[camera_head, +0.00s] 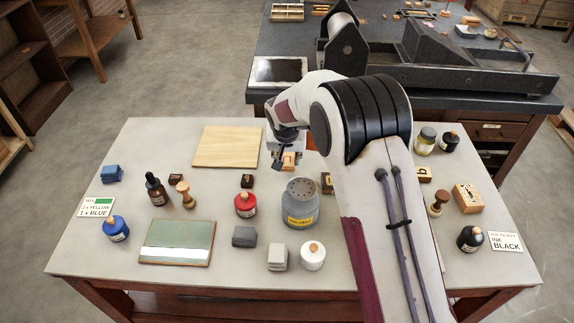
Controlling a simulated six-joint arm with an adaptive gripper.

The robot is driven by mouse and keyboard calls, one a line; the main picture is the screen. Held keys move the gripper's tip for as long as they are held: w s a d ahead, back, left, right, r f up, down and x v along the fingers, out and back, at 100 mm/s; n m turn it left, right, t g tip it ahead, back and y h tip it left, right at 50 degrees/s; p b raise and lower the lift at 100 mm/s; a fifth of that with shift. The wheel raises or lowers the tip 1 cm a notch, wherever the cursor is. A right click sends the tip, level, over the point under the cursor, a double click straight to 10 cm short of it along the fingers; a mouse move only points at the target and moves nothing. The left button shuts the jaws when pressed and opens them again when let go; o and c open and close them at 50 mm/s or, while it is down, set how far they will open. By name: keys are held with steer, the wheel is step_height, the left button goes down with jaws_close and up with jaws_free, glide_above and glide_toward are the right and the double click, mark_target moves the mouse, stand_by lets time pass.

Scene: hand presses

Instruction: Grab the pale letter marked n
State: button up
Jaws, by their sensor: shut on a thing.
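My gripper (287,152) points down over the back middle of the table, just right of the plain wooden board. It is shut on a small pale wooden letter block (289,161). A dark mark shows on the block's face, too small to read for sure. The gripper hides part of the block, and I cannot tell whether the block touches the table. Other letter blocks are a brown one (326,183) beside my arm and a yellowish one (424,174) right of my arm.
The wooden board (227,146) lies left of my gripper. A grey solvent tin (300,204) and a red ink bottle (245,204) stand in front. A green-grey plate (178,242) lies front left. A dark press bench (440,80) stands behind. My arm hides the table's right middle.

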mark_target(288, 160)
steer(key=shift+r, duration=2.85)
steer(key=shift+d, duration=0.1)
